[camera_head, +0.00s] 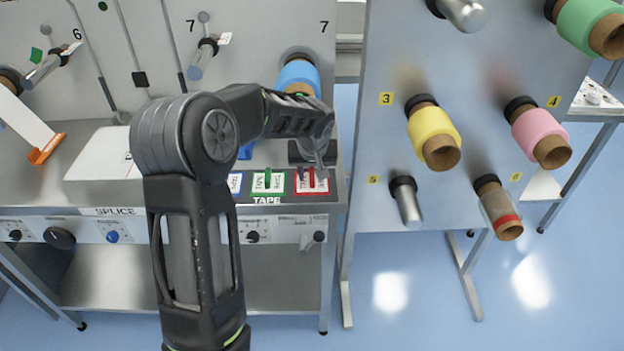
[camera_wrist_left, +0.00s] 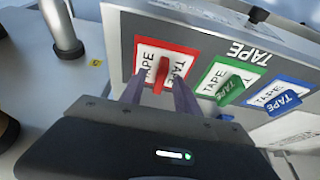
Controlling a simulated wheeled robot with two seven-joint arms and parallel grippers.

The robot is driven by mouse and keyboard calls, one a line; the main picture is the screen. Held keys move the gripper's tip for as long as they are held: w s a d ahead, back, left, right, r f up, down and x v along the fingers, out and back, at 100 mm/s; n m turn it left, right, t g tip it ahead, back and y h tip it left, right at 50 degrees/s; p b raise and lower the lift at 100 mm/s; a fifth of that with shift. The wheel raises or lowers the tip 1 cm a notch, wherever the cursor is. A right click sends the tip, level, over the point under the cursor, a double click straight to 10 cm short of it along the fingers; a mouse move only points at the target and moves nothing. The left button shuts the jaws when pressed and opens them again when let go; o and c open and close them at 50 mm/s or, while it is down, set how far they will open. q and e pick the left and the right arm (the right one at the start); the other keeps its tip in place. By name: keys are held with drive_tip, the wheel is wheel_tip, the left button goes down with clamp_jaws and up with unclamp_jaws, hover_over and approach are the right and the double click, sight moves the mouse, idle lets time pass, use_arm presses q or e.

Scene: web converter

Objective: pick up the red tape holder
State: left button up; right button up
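The red tape holder (camera_wrist_left: 161,74) is a small upright red tab on a red-framed square labelled TAPE. In the head view, the red-framed square (camera_head: 318,189) is at the right end of the tape row, with the tab partly hidden by my fingers. My left gripper (camera_head: 313,172) is over it, coming from above. In the left wrist view, the two fingers of my left gripper (camera_wrist_left: 158,84) are apart, one on each side of the red tab. I cannot tell whether they touch it. My right gripper is not in view.
A green tape holder (camera_wrist_left: 230,88) and a blue one (camera_wrist_left: 284,99) stand beside the red one. A blue roll (camera_head: 300,76) is on the panel behind. A rack panel with a yellow roll (camera_head: 432,135) and a pink roll (camera_head: 540,135) stands close on the right.

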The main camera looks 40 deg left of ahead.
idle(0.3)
use_arm(q)
clamp_jaws()
idle(0.5)
